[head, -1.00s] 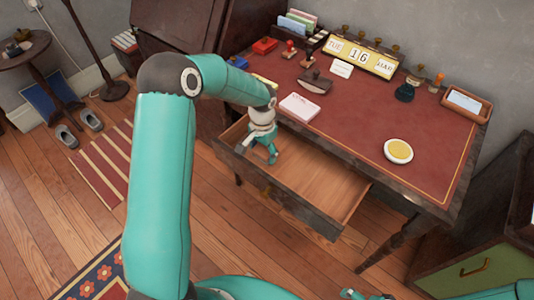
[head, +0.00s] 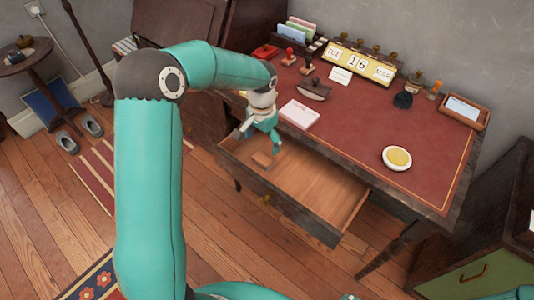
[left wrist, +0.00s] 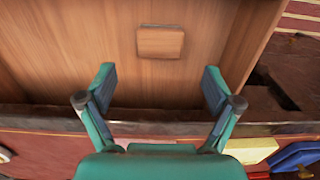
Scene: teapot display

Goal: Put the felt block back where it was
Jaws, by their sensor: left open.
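A small tan-brown block (head: 262,159), which looks like the felt block, lies flat on the floor of the open desk drawer (head: 310,185), toward its left end. The left wrist view shows the block (left wrist: 160,41) on the drawer's wooden bottom, ahead of the fingertips and apart from them. My left gripper (head: 257,134) is open and empty above the drawer, with its two fingers (left wrist: 159,90) spread wide. My right gripper does not show; only small teal bits appear at the bottom edge of the head view.
The red desk top (head: 365,130) holds a pink-white pad (head: 299,113), a rocker blotter (head: 314,90), a yellow round dish (head: 397,159), a calendar (head: 360,60) and stamps. The drawer's right part is bare. A green cabinet (head: 485,265) stands at lower right.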

